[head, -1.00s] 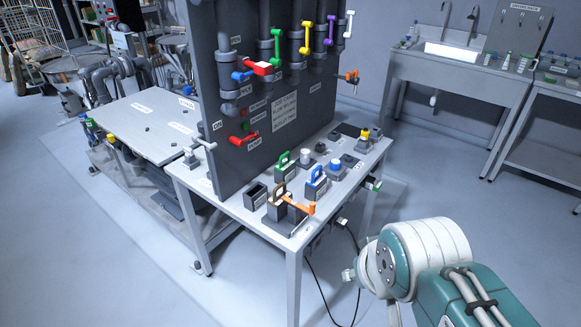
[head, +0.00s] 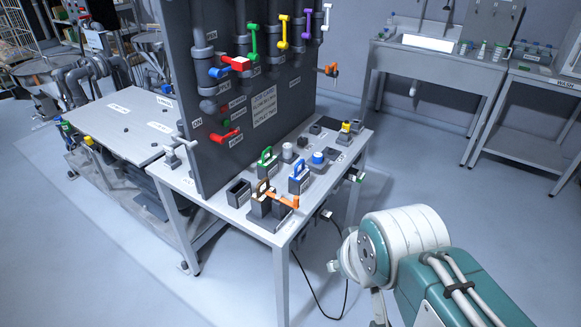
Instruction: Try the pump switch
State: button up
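A red lever handle (head: 224,136) sticks out low on the left part of the tall grey panel (head: 205,160). A small label below it seems to read "PUMP", and an "ON" label is near the panel's left edge. The handle is tilted slightly, its right end higher. A small green round part (head: 226,122) sits just above it. My arm is at the lower right, well apart from the panel, with the bench corner between them.
The bench (head: 235,221) holds a brown-handled block with an orange lever (head: 284,201), green (head: 266,157) and blue (head: 299,176) padlock-like blocks, and a blue knob (head: 318,157). Coloured valve levers line the panel above. A black cable hangs to the floor. Floor in front is clear.

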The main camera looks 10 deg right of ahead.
aim_at(217, 138)
jog(key=i+j, duration=0.35)
jog(key=i, duration=0.15)
jog(key=i+j, duration=0.4)
jog(key=i, duration=0.1)
